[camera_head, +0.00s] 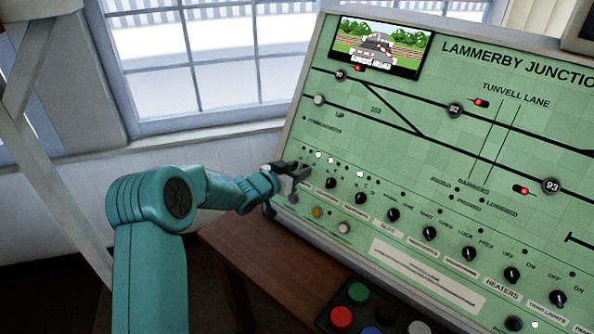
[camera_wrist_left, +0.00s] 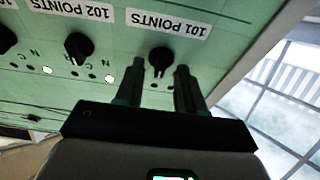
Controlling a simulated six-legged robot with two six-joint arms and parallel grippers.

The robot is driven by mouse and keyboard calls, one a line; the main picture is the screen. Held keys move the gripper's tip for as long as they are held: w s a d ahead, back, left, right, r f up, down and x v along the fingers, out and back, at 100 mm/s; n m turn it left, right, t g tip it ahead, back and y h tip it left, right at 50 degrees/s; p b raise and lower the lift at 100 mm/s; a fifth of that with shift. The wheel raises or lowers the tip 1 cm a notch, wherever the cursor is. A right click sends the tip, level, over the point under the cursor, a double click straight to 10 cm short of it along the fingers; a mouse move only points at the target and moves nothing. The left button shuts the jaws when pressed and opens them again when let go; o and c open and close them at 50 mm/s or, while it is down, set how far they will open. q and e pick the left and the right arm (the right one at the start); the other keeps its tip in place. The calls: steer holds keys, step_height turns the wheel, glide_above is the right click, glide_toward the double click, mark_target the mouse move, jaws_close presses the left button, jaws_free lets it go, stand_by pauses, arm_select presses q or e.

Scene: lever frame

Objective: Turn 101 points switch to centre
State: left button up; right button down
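The 101 points switch (camera_wrist_left: 160,59) is a black knob beside its white "101 POINTS" label (camera_wrist_left: 178,24) in the left wrist view. Its pointer faces roughly down in that picture, but I cannot tell its exact setting. My left gripper (camera_wrist_left: 158,80) is open, with one dark finger on each side of the knob and a visible gap between them. In the head view my left gripper (camera_head: 291,174) is at the lower left of the green panel (camera_head: 400,150) and hides this switch. My right gripper is not in view.
The 102 points switch (camera_wrist_left: 78,47) is the neighbouring knob; it also shows in the head view (camera_head: 331,183). More knobs run along the row to the right. A box of coloured buttons (camera_head: 360,312) sits below on the wooden table (camera_head: 262,262). A window is behind.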

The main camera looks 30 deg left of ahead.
arm_select(q)
steer(key=b+v, duration=0.1)
steer(key=v, duration=1.5)
steer(key=shift+s+b, duration=0.15)
steer(key=shift+b, duration=0.15)
